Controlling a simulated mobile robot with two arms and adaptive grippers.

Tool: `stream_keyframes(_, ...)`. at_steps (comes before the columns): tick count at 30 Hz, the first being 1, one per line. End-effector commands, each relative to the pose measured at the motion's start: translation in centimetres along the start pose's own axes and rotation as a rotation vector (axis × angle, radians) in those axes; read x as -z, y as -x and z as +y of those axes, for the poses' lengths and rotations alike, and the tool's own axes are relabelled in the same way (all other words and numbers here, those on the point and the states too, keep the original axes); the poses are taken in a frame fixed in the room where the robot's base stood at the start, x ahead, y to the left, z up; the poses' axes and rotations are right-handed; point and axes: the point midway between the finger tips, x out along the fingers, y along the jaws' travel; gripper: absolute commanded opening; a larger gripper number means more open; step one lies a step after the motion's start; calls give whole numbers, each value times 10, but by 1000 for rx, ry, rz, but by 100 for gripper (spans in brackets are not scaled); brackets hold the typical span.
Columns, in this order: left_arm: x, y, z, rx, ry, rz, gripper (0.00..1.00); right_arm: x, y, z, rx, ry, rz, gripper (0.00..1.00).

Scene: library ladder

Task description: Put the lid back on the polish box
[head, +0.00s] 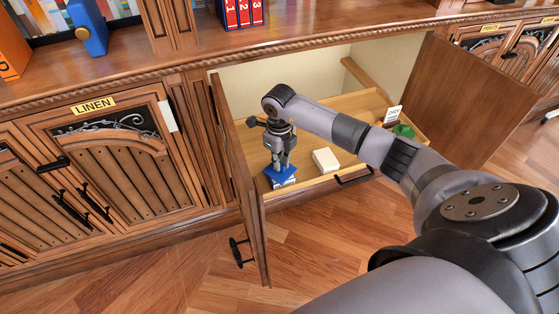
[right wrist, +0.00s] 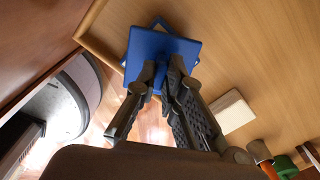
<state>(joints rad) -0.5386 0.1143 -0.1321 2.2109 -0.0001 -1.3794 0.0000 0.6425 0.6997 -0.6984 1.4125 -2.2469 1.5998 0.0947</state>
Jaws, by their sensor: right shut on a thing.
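My right gripper (head: 281,163) is shut on the blue lid (head: 277,175), holding it by its middle from above. The lid also shows as a flat blue square in the right wrist view (right wrist: 165,45), in front of the gripper tips (right wrist: 166,84). Just below the lid, the light side of the polish box (head: 286,184) shows at the drawer's front left. The lid hides most of the box, and I cannot tell whether they touch. Dark corners show behind the lid in the wrist view, turned relative to it. My left gripper is not in view.
The pulled-out drawer (head: 312,186) also holds a white block (head: 326,160), a green object (head: 403,131) and a small card (head: 393,114). Open cabinet doors stand at its left (head: 240,175) and right (head: 450,98).

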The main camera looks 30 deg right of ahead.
Motion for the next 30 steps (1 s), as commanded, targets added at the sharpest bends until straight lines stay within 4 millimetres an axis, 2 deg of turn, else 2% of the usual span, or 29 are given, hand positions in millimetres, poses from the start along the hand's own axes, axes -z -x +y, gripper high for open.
stream_keyframes(17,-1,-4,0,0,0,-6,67,0,-1,0,1,0,1,0)
stream_keyframes(30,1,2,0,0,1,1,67,0,-3,-1,1,0,1,0)
